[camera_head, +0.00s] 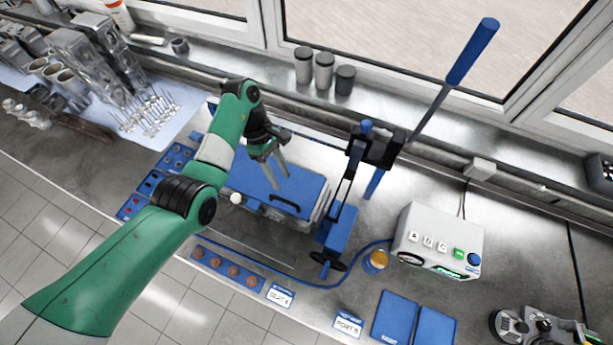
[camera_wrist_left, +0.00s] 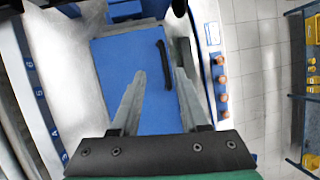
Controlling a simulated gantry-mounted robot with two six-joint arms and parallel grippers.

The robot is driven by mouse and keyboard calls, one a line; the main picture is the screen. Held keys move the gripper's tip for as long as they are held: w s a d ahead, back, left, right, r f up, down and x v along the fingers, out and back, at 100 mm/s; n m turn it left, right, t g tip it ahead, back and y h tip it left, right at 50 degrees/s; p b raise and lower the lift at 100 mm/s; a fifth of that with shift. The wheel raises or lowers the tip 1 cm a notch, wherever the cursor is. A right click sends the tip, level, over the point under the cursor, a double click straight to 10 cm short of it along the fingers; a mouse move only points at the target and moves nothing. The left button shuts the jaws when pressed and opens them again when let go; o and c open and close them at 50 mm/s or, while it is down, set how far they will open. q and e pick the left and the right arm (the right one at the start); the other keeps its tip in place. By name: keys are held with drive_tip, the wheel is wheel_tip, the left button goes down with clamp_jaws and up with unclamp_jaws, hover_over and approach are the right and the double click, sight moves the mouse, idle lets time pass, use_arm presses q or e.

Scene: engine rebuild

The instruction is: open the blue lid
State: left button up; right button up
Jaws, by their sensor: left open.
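The blue lid (camera_head: 262,178) lies flat and closed on a grey metal box (camera_head: 318,212) in the middle of the bench. A black bar handle (camera_head: 285,206) runs along its front edge. In the left wrist view the blue lid (camera_wrist_left: 117,70) fills the middle, with the black handle (camera_wrist_left: 163,64) at its upper right. My left gripper (camera_head: 275,177) is open and empty, pointing down above the lid, behind the handle in the head view. In the wrist view its fingertips (camera_wrist_left: 160,74) appear around the line of the handle; contact cannot be told. My right gripper is not in view.
A blue lever press (camera_head: 340,229) stands close to the box's right side. A white control box (camera_head: 438,240) is further right. Small blue trays with rings (camera_head: 228,268) lie in front. Grey cups (camera_head: 324,72) stand on the back ledge.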

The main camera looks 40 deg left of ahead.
sight(279, 198)
use_arm(q)
drive_tip(key=s+a+r+n+p, duration=0.1)
drive_tip(key=a+r+n+p, duration=0.1)
drive_tip(key=a+r, duration=0.25)
drive_tip(key=b+x, duration=0.1)
drive_tip(key=x, duration=0.3)
drive_tip(key=b+x, duration=0.1)
drive_tip(key=x, duration=0.3)
drive_tip(key=b+x, duration=0.1)
drive_tip(key=x, duration=0.3)
drive_tip(key=shift+a+f, duration=0.2)
drive_tip(key=shift+f, duration=0.2)
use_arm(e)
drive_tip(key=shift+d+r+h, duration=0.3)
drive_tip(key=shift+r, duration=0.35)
use_arm(q)
clamp_jaws()
